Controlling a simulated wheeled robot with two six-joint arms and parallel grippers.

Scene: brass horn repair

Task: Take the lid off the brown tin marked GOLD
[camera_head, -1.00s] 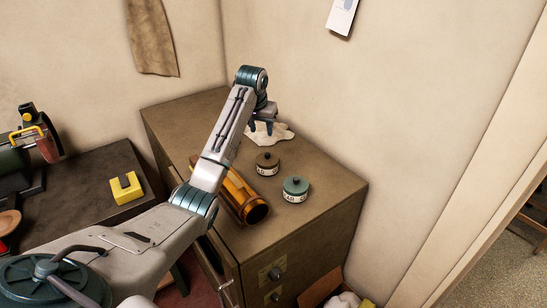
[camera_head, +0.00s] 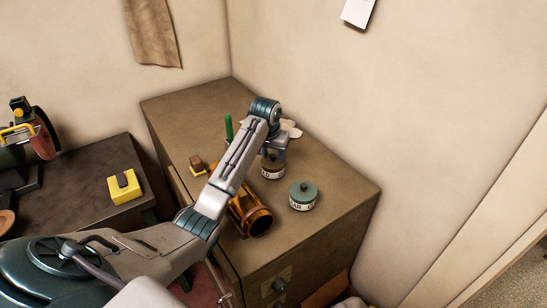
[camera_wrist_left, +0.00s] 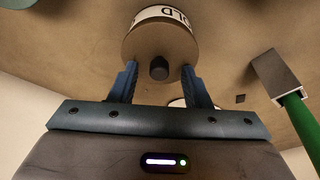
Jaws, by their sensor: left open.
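The brown tin (camera_head: 273,168) stands upright on the cabinet top, its lid on, with a dark round knob at the lid's middle. In the left wrist view the tin (camera_wrist_left: 160,38) shows a white label reading "OLD", the rest turned out of sight. My left gripper (camera_head: 272,152) is just above and behind the tin. In the left wrist view its two blue fingers (camera_wrist_left: 160,72) are open, with the lid's knob (camera_wrist_left: 159,68) appearing between their tips. I cannot tell whether they touch the lid. My right gripper is not in view.
A green lidded tin (camera_head: 303,196) stands close by. An amber cylinder (camera_head: 252,214) lies beside my left forearm. A green-handled tool (camera_wrist_left: 300,122) is near the gripper; a white cloth (camera_head: 292,129) lies behind it. The cabinet's right front corner is clear.

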